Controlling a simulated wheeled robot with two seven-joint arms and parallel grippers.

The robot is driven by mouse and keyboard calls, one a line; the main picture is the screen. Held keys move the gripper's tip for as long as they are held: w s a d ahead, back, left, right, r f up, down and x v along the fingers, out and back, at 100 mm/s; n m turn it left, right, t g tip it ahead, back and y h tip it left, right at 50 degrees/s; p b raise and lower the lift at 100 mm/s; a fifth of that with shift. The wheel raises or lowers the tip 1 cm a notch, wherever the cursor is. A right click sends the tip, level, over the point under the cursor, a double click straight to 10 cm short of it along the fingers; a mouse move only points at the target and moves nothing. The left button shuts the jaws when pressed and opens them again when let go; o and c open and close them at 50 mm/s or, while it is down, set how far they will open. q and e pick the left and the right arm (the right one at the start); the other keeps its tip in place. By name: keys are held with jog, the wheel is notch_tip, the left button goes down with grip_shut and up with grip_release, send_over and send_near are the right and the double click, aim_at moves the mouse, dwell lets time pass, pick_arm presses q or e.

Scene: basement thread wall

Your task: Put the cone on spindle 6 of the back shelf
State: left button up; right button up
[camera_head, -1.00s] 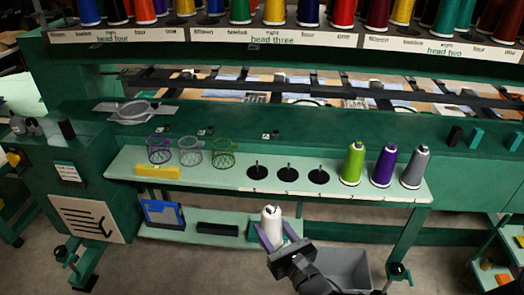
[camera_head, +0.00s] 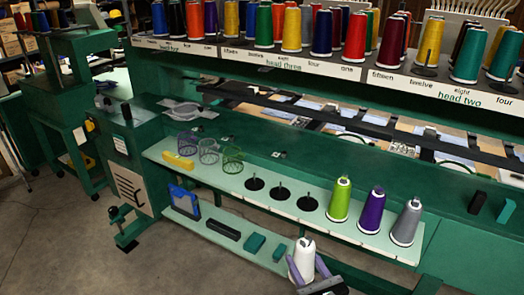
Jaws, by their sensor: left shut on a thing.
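A white cone (camera_head: 303,259) stands upright between the purple-grey fingers of my left gripper (camera_head: 306,272), at the bottom of the head view. The gripper is shut on it, in front of and below the pale green shelf (camera_head: 325,225). On that shelf, three empty spindles with black discs (camera_head: 255,184) (camera_head: 280,192) (camera_head: 307,203) stand in a row. To their right stand a lime cone (camera_head: 340,200), a purple cone (camera_head: 372,211) and a grey cone (camera_head: 407,223). The shelf's spindle numbers are too small to read. My right gripper is not in view.
Wire baskets (camera_head: 208,152) and a yellow block (camera_head: 178,161) sit at the shelf's left. A lower shelf (camera_head: 205,219) holds a blue item (camera_head: 184,201), a black bar (camera_head: 222,229) and teal blocks (camera_head: 255,242). Above, a long rack (camera_head: 270,62) carries many colored cones.

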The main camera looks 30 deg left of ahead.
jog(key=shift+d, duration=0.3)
